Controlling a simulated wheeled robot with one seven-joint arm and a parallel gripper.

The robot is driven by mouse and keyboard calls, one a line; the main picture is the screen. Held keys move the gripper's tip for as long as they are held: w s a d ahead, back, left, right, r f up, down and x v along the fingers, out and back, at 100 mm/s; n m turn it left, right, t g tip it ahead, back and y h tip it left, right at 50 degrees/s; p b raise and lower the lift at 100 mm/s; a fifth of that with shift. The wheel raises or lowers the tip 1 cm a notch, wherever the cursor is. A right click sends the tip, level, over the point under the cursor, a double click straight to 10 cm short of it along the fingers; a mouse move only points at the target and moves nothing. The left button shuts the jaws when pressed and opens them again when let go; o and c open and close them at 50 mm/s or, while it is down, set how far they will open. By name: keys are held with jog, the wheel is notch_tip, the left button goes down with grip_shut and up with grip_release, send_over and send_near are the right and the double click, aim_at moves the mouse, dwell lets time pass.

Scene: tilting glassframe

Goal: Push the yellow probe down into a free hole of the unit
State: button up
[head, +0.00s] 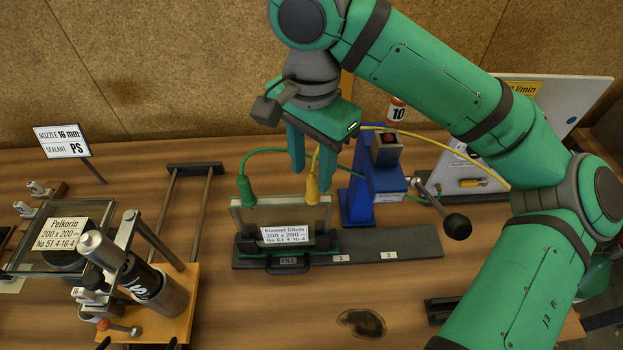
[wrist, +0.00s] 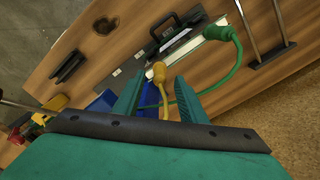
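The yellow probe (head: 312,188) stands upright at the right end of the top edge of the glass unit (head: 277,213), its yellow cable rising from it. The green probe (head: 246,189) stands at the left end of the same edge. My gripper (head: 312,177) points down from above, its fingers on either side of the yellow probe's upper part. In the wrist view, the yellow probe (wrist: 160,73) shows between the spread fingers (wrist: 159,81), with gaps on both sides. The holes and the probe's lower tip are too small to make out.
The unit stands in a black holder on a dark rail (head: 390,246). A blue stand (head: 357,200) and a black-knobbed lever (head: 457,226) are close on the right. A clamp device (head: 150,285) and another labelled glass unit (head: 65,240) are at left. The front middle table is mostly clear.

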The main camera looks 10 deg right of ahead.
jog(key=shift+r, duration=2.75)
